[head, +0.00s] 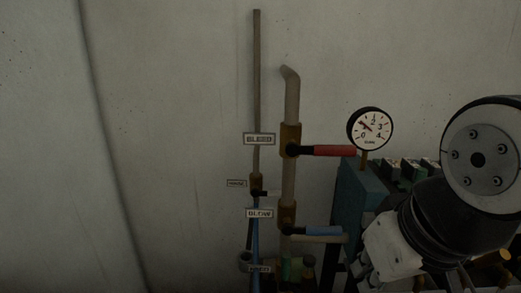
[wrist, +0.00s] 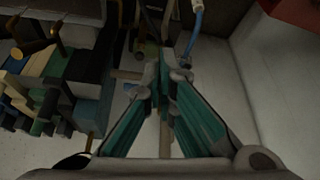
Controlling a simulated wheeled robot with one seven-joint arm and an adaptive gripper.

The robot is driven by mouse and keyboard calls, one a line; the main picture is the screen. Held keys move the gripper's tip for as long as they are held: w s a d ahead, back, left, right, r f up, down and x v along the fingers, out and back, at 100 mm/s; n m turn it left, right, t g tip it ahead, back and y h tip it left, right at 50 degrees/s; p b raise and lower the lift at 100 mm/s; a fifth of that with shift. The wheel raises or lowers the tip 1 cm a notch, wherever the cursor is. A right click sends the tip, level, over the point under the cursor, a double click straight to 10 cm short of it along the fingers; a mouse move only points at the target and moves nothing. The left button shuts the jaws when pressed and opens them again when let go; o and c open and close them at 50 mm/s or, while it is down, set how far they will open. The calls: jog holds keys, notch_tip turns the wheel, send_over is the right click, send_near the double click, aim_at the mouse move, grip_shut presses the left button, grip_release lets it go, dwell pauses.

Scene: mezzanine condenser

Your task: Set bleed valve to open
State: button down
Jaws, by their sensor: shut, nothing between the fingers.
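The BLEED label (head: 259,139) hangs on the wall beside a vertical tan pipe (head: 292,100) in the head view. Just right of it, a brass valve body (head: 290,139) carries a red lever (head: 328,151). The lever sticks out to the right, roughly level and across the pipe. My gripper (wrist: 165,65) is shut and empty in the wrist view, its teal-lined fingers meeting at the tips. Its fingers cannot be made out in the head view, where my arm fills the lower right. A dark red shape (wrist: 296,10) shows at the wrist view's top right; I cannot tell whether it is the lever.
A BLOW label (head: 259,213) and a second valve with a blue lever (head: 315,231) sit lower down. A round gauge (head: 370,128) stands right of the red lever, above a teal box (head: 357,195). The wall to the left is clear.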

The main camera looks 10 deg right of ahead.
dwell(0.4)
jog(key=c, duration=2)
grip_release()
jog(key=o, duration=0.4)
jog(key=shift+w+f+b, duration=0.15)
jog(key=shift+w+b, duration=0.1)
jog(key=shift+b, duration=0.05)
jog(key=shift+o, duration=0.9)
jog(key=w+m+y+b, duration=0.1)
jog(key=w+b, duration=0.1)
jog(key=w+f+m+y+b, duration=0.1)
jog(key=w+m+b, duration=0.1)
jog(key=b, duration=0.1)
jog(key=shift+w+f+m+y, duration=0.1)
jog(key=shift+w+m+y, duration=0.2)
jog(key=shift+y, duration=0.1)
jog(key=m+t+y+b, duration=0.6)
jog(key=m+t+b, duration=0.3)
jog(key=b, duration=0.6)
send_near(342, 152)
jog(key=b+x, duration=0.2)
jog(key=x, duration=0.9)
jog(key=shift+w+a, duration=0.15)
jog(key=shift+w, duration=0.1)
